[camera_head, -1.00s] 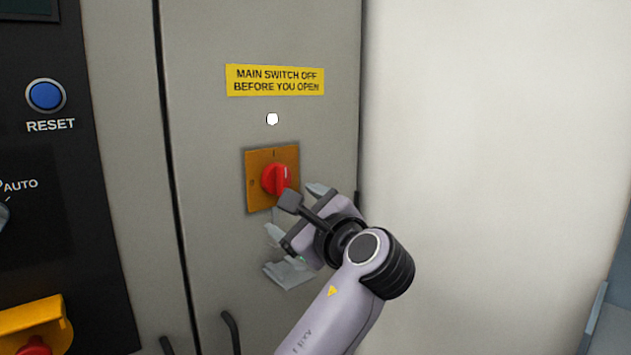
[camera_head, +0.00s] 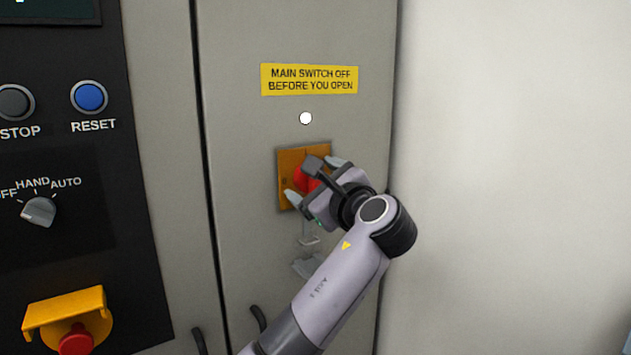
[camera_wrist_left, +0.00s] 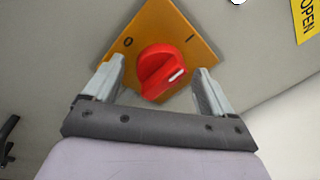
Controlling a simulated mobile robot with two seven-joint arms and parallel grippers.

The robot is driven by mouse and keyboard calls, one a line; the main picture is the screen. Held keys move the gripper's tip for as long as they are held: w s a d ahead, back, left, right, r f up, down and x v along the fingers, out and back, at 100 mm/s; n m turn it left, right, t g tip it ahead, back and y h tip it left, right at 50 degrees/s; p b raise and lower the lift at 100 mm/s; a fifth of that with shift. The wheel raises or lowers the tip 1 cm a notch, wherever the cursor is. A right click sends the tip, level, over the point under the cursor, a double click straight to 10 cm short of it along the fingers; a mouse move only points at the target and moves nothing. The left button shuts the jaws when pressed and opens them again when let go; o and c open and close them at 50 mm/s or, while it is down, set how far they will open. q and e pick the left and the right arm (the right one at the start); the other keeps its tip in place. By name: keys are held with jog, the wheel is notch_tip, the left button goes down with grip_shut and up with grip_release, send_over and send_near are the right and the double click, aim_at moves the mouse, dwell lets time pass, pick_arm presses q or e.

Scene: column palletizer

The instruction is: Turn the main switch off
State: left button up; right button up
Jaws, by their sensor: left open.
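The main switch is a red rotary knob (camera_wrist_left: 160,72) on a square orange plate (camera_head: 290,160) marked O and I. In the left wrist view the plate looks tilted, and the knob's white mark is on the side toward the I. My left gripper (camera_head: 313,180) is in front of the plate in the head view and partly covers the knob. In the left wrist view its open fingers (camera_wrist_left: 158,68) stand on either side of the knob, with a gap visible on both sides. My right gripper is not in view.
A yellow label (camera_head: 309,80) is above the switch on the grey cabinet door. A grey latch-like part (camera_head: 307,266) is below the switch. A black control panel with a blue RESET button (camera_head: 89,97) and a selector (camera_head: 39,211) is on the left. A pale blank wall is on the right.

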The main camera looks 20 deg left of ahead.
pick_arm(q)
jog(key=c, duration=1.1)
jog(key=shift+o, duration=0.2)
jog(key=shift+n, duration=0.3)
jog(key=n, duration=0.1)
jog(key=n+b, duration=0.1)
jog(key=n, duration=0.1)
jog(key=n+b, duration=0.1)
jog(key=shift+d+f+n+y, duration=0.1)
jog(key=shift+f+n+y, duration=0.15)
jog(key=shift+n+y, duration=0.05)
jog(key=n+y+b, duration=0.1)
jog(key=n+b, duration=0.2)
jog(key=n, duration=0.4)
jog(key=n+g+y+b, duration=0.1)
jog(key=n+b, duration=0.3)
jog(key=n, duration=0.3)
jog(key=shift+w+d, duration=0.1)
jog(key=shift+w, duration=0.05)
jog(key=shift+n+b, duration=0.3)
